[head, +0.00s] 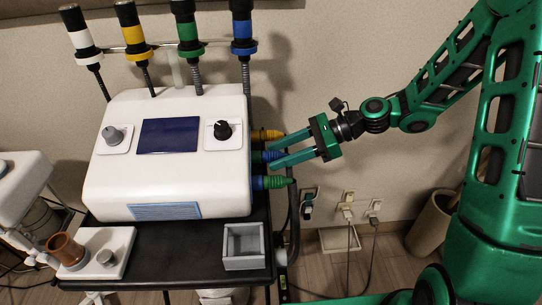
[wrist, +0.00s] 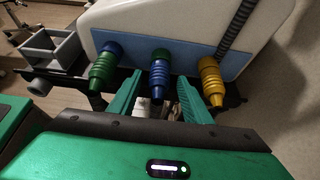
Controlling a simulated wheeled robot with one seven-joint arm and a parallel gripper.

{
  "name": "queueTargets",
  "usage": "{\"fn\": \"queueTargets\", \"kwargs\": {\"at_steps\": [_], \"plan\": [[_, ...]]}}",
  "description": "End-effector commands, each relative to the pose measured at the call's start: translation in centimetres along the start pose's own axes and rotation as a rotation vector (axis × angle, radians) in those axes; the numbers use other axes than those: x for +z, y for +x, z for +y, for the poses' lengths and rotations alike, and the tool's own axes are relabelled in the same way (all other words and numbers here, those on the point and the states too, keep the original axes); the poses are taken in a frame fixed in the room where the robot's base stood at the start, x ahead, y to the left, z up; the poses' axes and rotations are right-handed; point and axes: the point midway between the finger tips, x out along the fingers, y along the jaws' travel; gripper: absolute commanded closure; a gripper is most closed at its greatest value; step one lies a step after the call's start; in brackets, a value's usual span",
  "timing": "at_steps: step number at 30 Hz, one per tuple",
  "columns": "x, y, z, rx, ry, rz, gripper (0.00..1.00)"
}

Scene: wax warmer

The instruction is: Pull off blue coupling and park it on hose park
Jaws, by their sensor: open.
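The blue coupling (wrist: 159,73) is a ribbed plug seated in a green collar on the side of the white warmer (head: 165,175). In the head view the blue coupling (head: 270,156) is partly hidden by my gripper (head: 271,158). My gripper is open. In the wrist view its two fingertips (wrist: 160,77) lie either side of the blue coupling; whether they touch it I cannot tell. A green coupling (wrist: 103,68) in a blue collar and a yellow coupling (wrist: 211,82) flank it. I cannot tell for certain which thing is the hose park.
A grey open box (head: 244,262) stands at the black trolley's (head: 190,268) front right corner. A dark hose (wrist: 238,25) runs near the yellow coupling. Several coloured handpieces (head: 187,35) stand behind the warmer. Wall sockets with cables (head: 348,205) lie to the right.

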Motion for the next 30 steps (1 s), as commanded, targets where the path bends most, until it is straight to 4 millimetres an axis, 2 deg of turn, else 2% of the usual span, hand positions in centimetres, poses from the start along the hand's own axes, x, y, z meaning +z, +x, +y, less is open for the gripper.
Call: {"fn": "queueTargets", "kwargs": {"at_steps": [27, 28, 30], "plan": [[0.02, 0.03, 0.15, 0.001, -0.001, 0.000, 0.55], [0.02, 0.03, 0.15, 0.001, -0.001, 0.000, 0.58], [0.02, 0.03, 0.15, 0.001, -0.001, 0.000, 0.75]]}}
